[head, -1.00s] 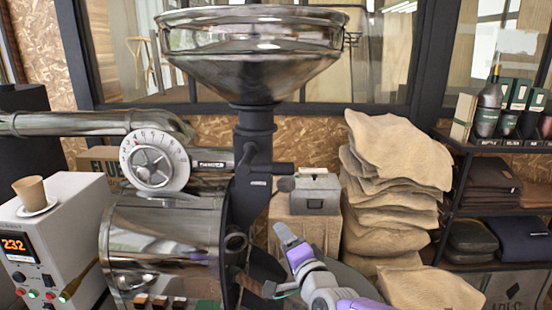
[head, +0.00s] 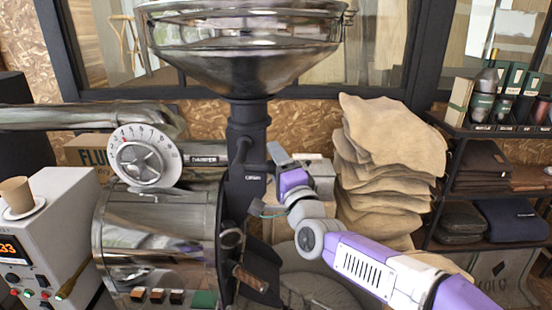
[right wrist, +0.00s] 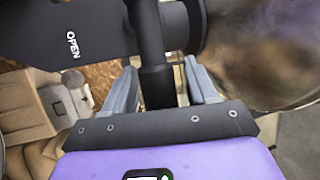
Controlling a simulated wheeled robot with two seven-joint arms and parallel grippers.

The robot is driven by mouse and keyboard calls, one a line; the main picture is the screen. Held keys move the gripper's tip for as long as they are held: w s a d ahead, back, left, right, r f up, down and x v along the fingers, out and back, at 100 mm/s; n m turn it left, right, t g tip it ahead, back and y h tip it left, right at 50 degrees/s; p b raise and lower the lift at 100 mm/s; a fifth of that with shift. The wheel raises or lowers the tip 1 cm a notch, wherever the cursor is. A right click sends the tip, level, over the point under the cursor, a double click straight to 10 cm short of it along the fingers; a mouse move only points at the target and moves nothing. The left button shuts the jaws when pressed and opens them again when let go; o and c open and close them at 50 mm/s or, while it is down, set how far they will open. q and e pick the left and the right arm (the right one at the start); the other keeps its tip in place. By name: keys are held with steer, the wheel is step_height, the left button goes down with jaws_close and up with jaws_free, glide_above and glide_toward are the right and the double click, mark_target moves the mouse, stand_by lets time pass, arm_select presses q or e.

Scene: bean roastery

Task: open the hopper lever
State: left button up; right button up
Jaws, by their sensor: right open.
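The hopper (head: 245,65) is a large metal funnel on a black neck (head: 247,130) above the roaster drum. The black hopper lever (head: 257,168) sticks out to the right from this neck, its outer end hidden by my right gripper (head: 265,182). In the right wrist view, the lever's dark rod (right wrist: 157,88) lies between the two grey fingers of my right gripper (right wrist: 162,84). The fingers are open, with a gap visible on the right side of the rod. My left gripper is out of view.
The roaster drum (head: 158,240) stands below, with a damper dial (head: 146,158) at upper left. Stacked burlap sacks (head: 385,160) stand behind my right arm. A white control box (head: 55,215) with a cup (head: 16,192) is at left, a shelf (head: 480,130) at right.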

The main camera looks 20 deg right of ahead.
steer(key=shift+w, duration=0.1)
jaws_close()
stand_by(0.3)
